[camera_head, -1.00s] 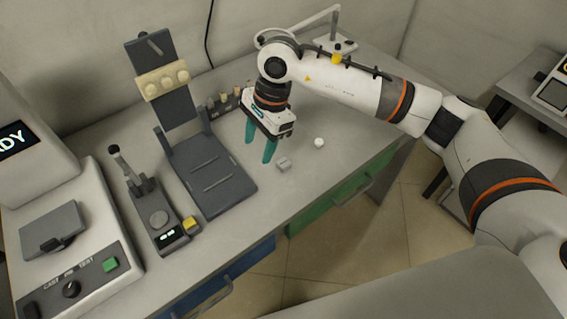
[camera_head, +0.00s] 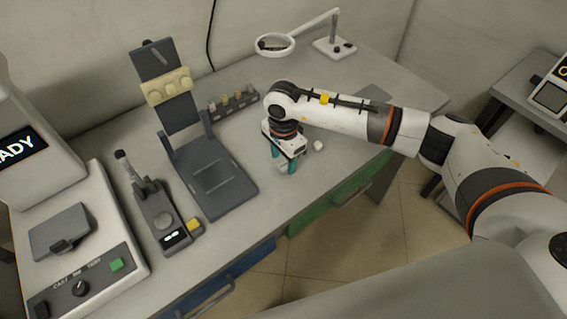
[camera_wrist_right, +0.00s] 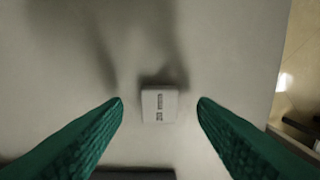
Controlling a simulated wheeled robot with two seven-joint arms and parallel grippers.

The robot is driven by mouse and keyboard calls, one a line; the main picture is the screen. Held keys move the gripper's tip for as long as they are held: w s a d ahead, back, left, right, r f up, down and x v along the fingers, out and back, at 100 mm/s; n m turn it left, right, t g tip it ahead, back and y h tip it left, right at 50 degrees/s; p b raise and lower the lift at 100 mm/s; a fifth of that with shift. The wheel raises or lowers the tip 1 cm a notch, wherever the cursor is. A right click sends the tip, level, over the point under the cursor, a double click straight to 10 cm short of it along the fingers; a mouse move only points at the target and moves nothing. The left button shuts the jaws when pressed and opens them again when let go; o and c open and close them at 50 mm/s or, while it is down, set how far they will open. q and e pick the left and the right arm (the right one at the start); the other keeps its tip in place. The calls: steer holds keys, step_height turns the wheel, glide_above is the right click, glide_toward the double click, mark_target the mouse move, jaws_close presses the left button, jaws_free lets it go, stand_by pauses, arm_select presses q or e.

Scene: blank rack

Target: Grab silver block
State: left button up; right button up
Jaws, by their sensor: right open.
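The silver block (camera_wrist_right: 159,105) is a small pale grey cube with dark lettering on its top. It sits on the grey tabletop in the right wrist view, centred between my fingers and apart from both. My right gripper (camera_wrist_right: 160,103) has two teal fingers, spread open on either side of the block. In the head view my right gripper (camera_head: 284,165) points down near the table's front edge, and the block is hidden behind or below it. My left gripper is not in view.
A dark rack (camera_head: 215,178) stands to the left, with a dark holder of small pegs (camera_head: 233,102) behind. A magnifier lamp (camera_head: 276,43) is at the back. The table's front edge is close, above green drawers (camera_head: 330,202).

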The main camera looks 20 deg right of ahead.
steer(key=shift+f, duration=0.85)
steer(key=shift+c, duration=0.5)
steer(key=c, duration=1)
